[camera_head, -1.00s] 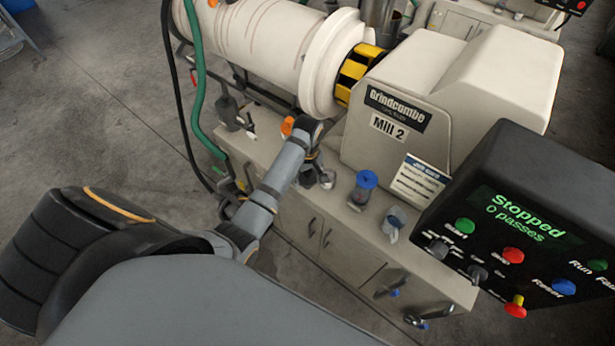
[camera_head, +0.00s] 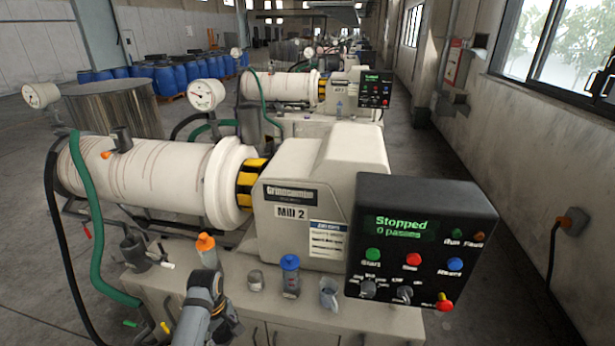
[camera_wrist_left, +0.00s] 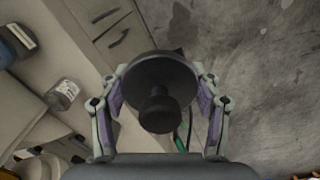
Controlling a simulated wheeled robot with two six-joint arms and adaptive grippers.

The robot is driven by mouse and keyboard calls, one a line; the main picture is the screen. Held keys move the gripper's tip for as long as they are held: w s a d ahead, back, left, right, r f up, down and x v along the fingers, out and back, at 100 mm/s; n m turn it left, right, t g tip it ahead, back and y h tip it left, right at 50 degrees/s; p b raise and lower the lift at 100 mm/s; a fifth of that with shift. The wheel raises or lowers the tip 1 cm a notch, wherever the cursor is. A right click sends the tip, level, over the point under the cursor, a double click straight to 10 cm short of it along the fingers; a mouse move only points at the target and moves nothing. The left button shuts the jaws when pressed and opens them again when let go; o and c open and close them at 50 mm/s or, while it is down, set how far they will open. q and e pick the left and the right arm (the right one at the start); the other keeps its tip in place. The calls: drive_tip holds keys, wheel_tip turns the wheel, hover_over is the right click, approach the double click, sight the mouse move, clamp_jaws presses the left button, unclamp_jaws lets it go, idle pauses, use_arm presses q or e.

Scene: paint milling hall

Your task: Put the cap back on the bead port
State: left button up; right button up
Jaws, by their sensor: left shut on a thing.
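In the left wrist view my left gripper (camera_wrist_left: 162,84) is shut on a dark round cap (camera_wrist_left: 159,112). Its wide disc lies between the fingers, and its knob points toward the camera. Floor and cabinet drawers show behind it. In the head view my left arm comes up from the bottom edge in front of the bench; the cap cannot be made out there. A dark upright stub (camera_head: 122,140) stands on top of the white mill cylinder (camera_head: 160,180); it may be the bead port, but its opening is not visible. My right gripper is not in view.
The control box (camera_head: 420,240) reads "Stopped, 0 passes". A green hose (camera_head: 90,210) hangs at the cylinder's left end.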

use_arm(q)
wheel_tip(320, 180, down, 7)
drive_tip(key=w+b, duration=0.1)
drive_tip(key=b, duration=0.4)
drive_tip(key=shift+w, duration=0.25)
drive_tip(key=f+b, duration=0.2)
drive_tip(key=b, duration=0.1)
drive_tip(key=f+b, duration=0.1)
drive_tip(key=f, duration=0.1)
drive_tip(key=shift+s+b, duration=0.35)
drive_tip(key=shift+b, duration=0.05)
drive_tip(key=shift+r, duration=0.2)
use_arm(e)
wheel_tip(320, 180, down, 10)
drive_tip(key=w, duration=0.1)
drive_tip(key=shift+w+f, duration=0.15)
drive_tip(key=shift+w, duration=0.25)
use_arm(q)
drive_tip(key=shift+w, duration=0.1)
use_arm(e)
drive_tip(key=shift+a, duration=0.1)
use_arm(q)
drive_tip(key=shift+p, duration=0.3)
